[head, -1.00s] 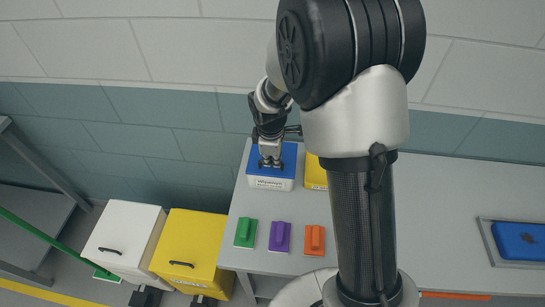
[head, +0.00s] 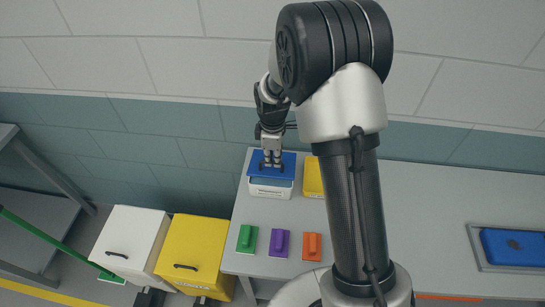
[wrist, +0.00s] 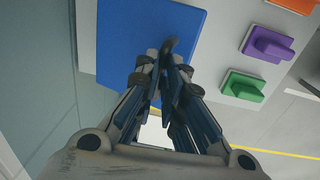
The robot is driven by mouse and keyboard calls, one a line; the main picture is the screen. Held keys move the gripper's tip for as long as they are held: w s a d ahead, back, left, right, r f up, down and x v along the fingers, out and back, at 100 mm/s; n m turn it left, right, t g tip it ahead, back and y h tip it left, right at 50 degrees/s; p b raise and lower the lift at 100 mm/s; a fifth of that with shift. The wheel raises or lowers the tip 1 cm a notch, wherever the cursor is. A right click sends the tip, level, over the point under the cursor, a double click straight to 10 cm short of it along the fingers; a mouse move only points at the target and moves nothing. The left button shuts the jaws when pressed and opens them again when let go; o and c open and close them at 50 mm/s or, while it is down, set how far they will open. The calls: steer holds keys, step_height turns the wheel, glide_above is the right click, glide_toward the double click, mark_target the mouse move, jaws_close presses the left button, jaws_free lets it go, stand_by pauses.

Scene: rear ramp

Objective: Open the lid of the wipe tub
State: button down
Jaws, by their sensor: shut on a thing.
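The wipe tub (head: 270,192) is a white box with a label on its front, on the grey bench near its left end. Its blue lid (head: 287,160) stands raised off the front rim, with a gap showing the tub's inside below it. The lid also fills the upper middle of the wrist view (wrist: 120,40). My gripper (head: 271,166) is above the lid, pointing down. Its fingers (wrist: 166,68) are shut on the lid's grip, which is mostly hidden between them. I cannot tell whether the lid's back edge still touches the tub.
A yellow box (head: 313,178) stands close to the tub's right. Green (head: 247,239), purple (head: 279,243) and orange (head: 312,247) blocks lie in front. A white bin (head: 128,240) and a yellow bin (head: 195,250) stand left of the bench. A blue item in a tray (head: 515,247) lies far right.

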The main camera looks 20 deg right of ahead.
steer(key=w+d+r+p, duration=0.2)
steer(key=w+d+r, duration=0.1)
steer(key=w, duration=0.4)
steer(key=shift+d+r, duration=0.2)
steer(key=shift+r, duration=0.35)
steer(key=c, duration=2.1)
jaws_free()
steer(key=shift+f, duration=0.2)
steer(key=shift+c, duration=0.2)
steer(key=shift+o, duration=1.3)
steer(key=shift+s+a, duration=0.15)
steer(key=shift+o, duration=1)
steer(key=shift+w+f, duration=0.1)
steer(key=shift+w, duration=0.3)
steer(key=shift+r, duration=0.2)
